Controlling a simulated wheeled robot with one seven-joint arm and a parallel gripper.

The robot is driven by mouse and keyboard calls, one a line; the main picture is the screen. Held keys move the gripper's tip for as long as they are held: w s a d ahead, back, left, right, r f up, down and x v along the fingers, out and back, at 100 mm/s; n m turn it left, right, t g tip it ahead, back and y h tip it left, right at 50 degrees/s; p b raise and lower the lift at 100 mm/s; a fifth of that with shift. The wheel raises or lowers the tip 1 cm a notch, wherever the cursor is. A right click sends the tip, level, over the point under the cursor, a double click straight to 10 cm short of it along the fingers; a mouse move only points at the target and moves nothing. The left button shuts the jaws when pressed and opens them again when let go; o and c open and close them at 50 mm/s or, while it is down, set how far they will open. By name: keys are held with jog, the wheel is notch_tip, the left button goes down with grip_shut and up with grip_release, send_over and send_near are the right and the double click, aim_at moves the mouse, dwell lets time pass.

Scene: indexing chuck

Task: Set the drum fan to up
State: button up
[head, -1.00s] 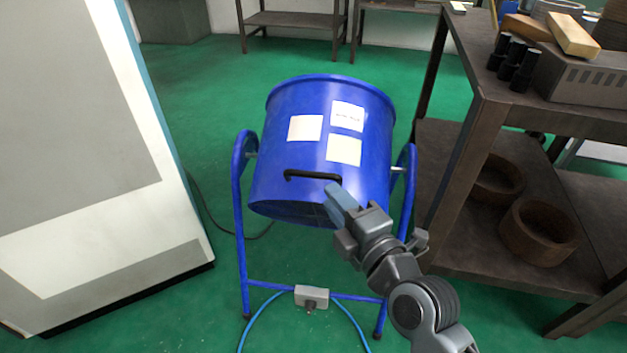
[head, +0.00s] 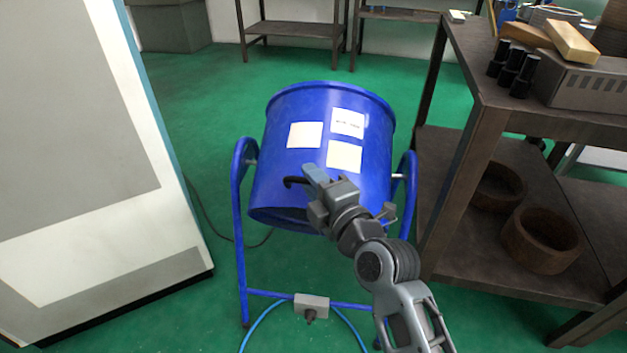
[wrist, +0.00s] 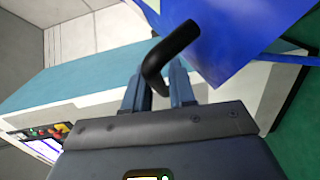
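The drum fan is a blue drum (head: 285,150) with white labels, hung between the side arms of a blue tube stand (head: 239,215). It is tilted, with its lower opening toward the front. A black bar handle (head: 292,182) sits on its lower front; the rest of the handle is hidden behind my gripper (head: 314,174). In the wrist view, my gripper (wrist: 157,82) has its two fingers apart. The bent end of the black handle (wrist: 172,44) shows at the gap between them. I cannot tell whether a finger touches it. Part of the drum (wrist: 225,35) shows at the upper right.
A large white and grey cabinet (head: 80,130) stands at the left. A dark workbench (head: 480,120) with boxes and black cylinders stands close at the right. A grey switch box (head: 311,305) with a blue cable sits on the stand's lower bar. Green floor is free behind the drum.

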jog(key=shift+c, duration=0.4)
grip_shut()
jog(key=shift+r, duration=0.15)
